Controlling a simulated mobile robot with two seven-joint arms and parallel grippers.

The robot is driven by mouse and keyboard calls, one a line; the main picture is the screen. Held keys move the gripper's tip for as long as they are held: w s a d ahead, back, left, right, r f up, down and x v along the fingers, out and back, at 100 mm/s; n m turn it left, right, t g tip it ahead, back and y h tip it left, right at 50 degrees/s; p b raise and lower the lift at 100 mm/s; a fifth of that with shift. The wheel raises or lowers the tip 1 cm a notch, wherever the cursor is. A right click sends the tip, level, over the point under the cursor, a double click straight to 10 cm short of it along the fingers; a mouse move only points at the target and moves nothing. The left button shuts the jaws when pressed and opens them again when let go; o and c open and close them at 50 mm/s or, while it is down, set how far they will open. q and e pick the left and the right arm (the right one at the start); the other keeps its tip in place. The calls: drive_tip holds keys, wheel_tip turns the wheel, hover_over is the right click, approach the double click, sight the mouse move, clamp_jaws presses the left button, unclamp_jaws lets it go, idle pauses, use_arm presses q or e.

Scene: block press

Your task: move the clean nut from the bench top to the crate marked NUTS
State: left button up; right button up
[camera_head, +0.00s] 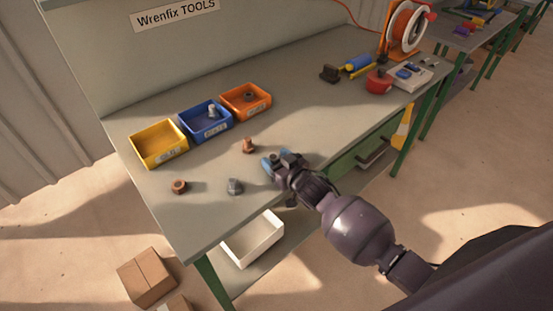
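My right gripper (271,162) is over the front part of the bench top (325,110), its blue fingertips close together; I cannot tell whether anything is between them. A small grey piece (235,186) lies left of it near the front edge, too small to tell whether nut or bolt. A rusty brown nut (179,186) lies further left. A rusty bolt (249,145) stands just behind the gripper. Yellow (158,158), blue (205,134) and orange (262,108) crates stand in a row; their labels are too small to read surely. My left gripper is not in view.
The yellow crate looks empty. A grey bolt (212,111) is in the blue crate and a dark nut-like piece (248,97) in the orange one. A red round container (379,82) and an orange reel (404,30) are at the right. A white bin (262,240) is below the front edge.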

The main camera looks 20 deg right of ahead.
drive_tip(key=shift+o, duration=0.9)
drive_tip(key=shift+r, duration=0.1)
drive_tip(key=shift+r, duration=0.15)
drive_tip(key=v, duration=1.2)
drive_tip(key=shift+p, duration=0.4)
